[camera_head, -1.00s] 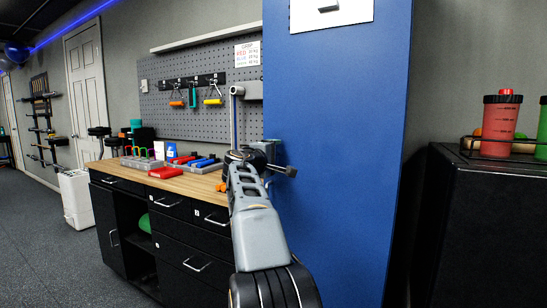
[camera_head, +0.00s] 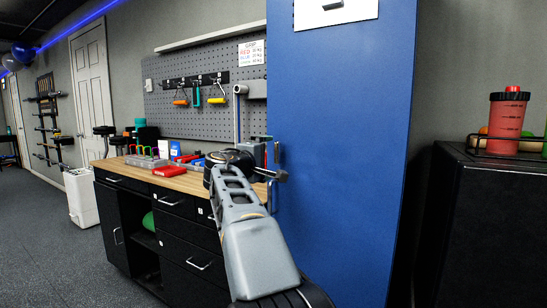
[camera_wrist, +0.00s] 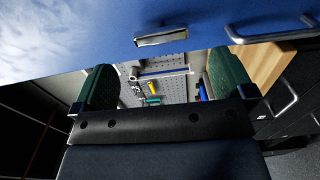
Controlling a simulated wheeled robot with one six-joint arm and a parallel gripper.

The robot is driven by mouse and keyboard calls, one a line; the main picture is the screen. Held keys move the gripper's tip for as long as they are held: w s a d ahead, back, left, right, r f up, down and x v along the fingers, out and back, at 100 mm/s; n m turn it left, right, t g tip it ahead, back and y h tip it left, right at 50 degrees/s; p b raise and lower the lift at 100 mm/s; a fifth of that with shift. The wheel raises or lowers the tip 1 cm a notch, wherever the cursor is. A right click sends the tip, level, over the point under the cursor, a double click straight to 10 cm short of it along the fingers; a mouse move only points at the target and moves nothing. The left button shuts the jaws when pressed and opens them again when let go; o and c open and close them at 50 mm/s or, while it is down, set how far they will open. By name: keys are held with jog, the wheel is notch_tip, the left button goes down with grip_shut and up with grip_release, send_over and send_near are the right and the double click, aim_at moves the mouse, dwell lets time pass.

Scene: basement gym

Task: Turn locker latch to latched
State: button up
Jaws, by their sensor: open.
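The blue locker (camera_head: 345,150) stands in front of me. In the wrist view its blue face (camera_wrist: 75,45) fills the top, with a small silver rectangular fitting (camera_wrist: 160,38) and a bent metal handle (camera_wrist: 268,28) to the right of it. I cannot tell which of these is the latch, or how it is turned. My gripper (camera_wrist: 165,88) is open, its green-padded fingers apart with nothing between them; the silver fitting lies beyond the gap. In the head view my gripper (camera_head: 268,160) is at the locker's left edge, its fingertips partly hidden; contact cannot be told.
A wood-topped workbench (camera_head: 190,183) with black drawers stands left of the locker, a red case (camera_head: 169,171) on it. A grey pegboard (camera_head: 205,122) hangs behind. A black cabinet (camera_head: 490,230) with a red shaker bottle (camera_head: 507,120) is at the right.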

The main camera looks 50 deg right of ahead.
jog(key=v, duration=0.6)
jog(key=shift+a, duration=0.35)
jog(key=s+a+f+y+p, duration=0.2)
jog(key=s+a+y+p, duration=0.2)
jog(key=a+p, duration=0.4)
jog(key=s+a+f+m+y+p, duration=0.1)
jog(key=s+a+f+y+p, duration=0.1)
jog(key=s+a+y+p, duration=0.2)
jog(key=s+a+f+m+y+p, duration=0.1)
jog(key=s+a+f+y+p, duration=0.2)
jog(key=a+y+p, duration=0.6)
jog(key=s+a+p, duration=0.1)
jog(key=a+p, duration=0.4)
jog(key=p, duration=0.3)
jog(key=shift+s+g, duration=0.4)
jog(key=shift+a+f, duration=0.1)
jog(key=shift+a, duration=0.05)
